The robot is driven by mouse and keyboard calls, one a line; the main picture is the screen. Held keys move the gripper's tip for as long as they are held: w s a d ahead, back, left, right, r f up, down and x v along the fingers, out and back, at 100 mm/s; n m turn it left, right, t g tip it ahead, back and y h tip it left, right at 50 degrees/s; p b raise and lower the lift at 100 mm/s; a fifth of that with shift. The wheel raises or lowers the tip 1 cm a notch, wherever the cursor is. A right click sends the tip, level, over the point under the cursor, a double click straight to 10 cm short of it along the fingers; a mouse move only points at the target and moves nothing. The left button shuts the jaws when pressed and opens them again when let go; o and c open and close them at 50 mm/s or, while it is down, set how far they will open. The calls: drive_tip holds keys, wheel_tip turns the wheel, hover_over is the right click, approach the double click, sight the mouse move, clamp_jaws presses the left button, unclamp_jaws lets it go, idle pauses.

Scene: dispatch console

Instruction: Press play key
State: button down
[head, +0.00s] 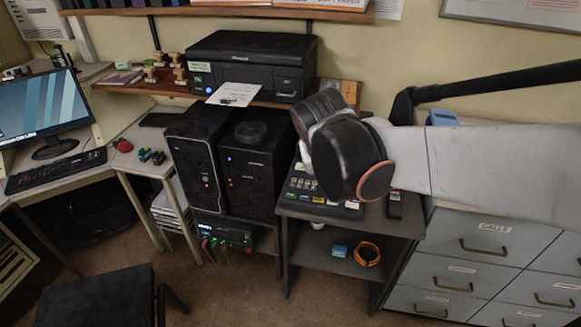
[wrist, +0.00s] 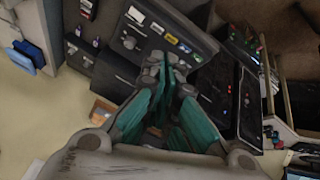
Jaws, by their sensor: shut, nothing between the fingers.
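A dark console (head: 345,211) with small coloured keys lies on the grey side table, partly hidden behind my arm in the head view. It also shows at the top of the wrist view (wrist: 128,48), with a row of white, yellow, green and blue keys. The key markings are too small to read, so I cannot tell which is the play key. My gripper (wrist: 165,64), with teal finger sides, is shut and empty. Its tips overlap the console's near edge in the wrist view; I cannot tell whether they touch. The head view hides the fingers behind my arm.
Two black computer towers (head: 197,160) stand left of the console, and a printer (head: 250,65) sits on the shelf behind. Grey drawers (head: 487,258) stand at the right. An orange coil (head: 367,254) lies on the lower shelf. A black stool (head: 97,297) stands in front.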

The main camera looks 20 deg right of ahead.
drive_tip(key=w+d+f+m+g+h, duration=0.3)
drive_tip(key=w+d+f+m+h, duration=0.2)
drive_tip(key=w+d+f, duration=0.4)
drive_tip(key=w+f, duration=0.1)
drive_tip(key=w, duration=0.1)
drive_tip(key=shift+w+f, duration=0.3)
drive_tip(key=shift+f+b, duration=0.1)
drive_tip(key=shift+b, duration=0.2)
wheel_tip(320, 180, down, 9)
drive_tip(key=b, duration=0.6)
drive_tip(key=shift+r, duration=0.2)
drive_tip(key=shift+f, duration=0.1)
idle(0.7)
drive_tip(key=shift+f+b, duration=0.25)
drive_tip(key=shift+b, duration=0.15)
